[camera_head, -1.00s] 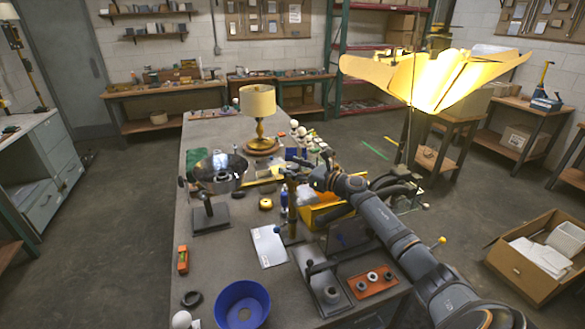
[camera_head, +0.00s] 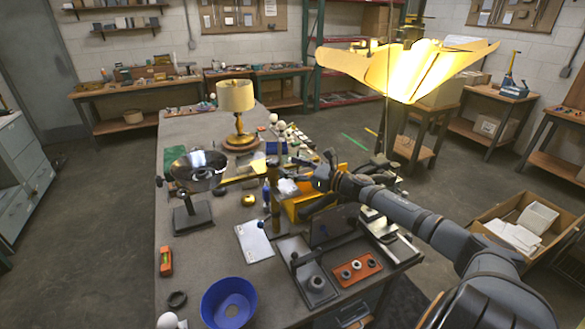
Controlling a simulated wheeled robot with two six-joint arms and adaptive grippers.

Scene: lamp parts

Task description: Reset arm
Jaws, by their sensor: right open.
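My right arm comes in from the lower right, and its gripper (camera_head: 318,170) is open over the yellow bin (camera_head: 305,208) on the workbench. Nothing shows clearly between its fingers. The lamp parts stand around it: a brass table lamp with a cream shade (camera_head: 236,96) at the back of the bench, and a shiny metal reflector bowl on a stand (camera_head: 199,170) to the left. A large glowing pleated shade (camera_head: 410,72) hangs at the upper right, above the arm. My left gripper is not in view.
The workbench (camera_head: 195,260) carries a blue bowl (camera_head: 229,303), an orange level (camera_head: 166,261), a white sheet (camera_head: 254,242) and a red-brown block with rings (camera_head: 357,269). A cardboard box (camera_head: 525,225) stands on the floor at right.

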